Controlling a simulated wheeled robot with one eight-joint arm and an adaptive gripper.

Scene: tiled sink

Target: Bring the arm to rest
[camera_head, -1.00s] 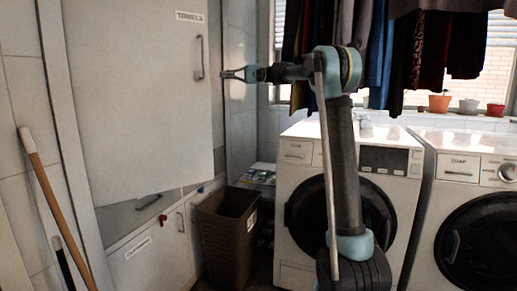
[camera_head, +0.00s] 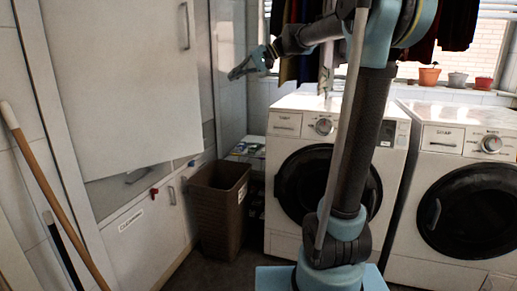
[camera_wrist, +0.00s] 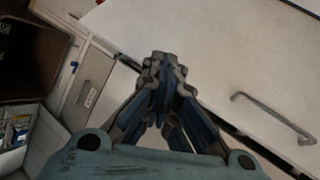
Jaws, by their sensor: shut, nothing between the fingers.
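My gripper (camera_head: 235,74) is shut and empty. In the head view it is raised in the upper middle, pointing left and slightly down toward the tall white cabinet door (camera_head: 125,80). It is in the air, left of the hanging clothes. In the wrist view my gripper (camera_wrist: 166,65) shows its fingers together in front of the pale cabinet panel. My arm stands upright in front of the left washing machine (camera_head: 300,125) and bends left at the top.
A brown bin (camera_head: 218,200) stands below my gripper, beside the low white cabinet (camera_head: 150,235). A second washing machine (camera_head: 470,180) is at right. Dark clothes (camera_head: 455,25) hang above. A wooden pole (camera_head: 50,190) leans at left. The cabinet handle (camera_wrist: 270,115) shows in the wrist view.

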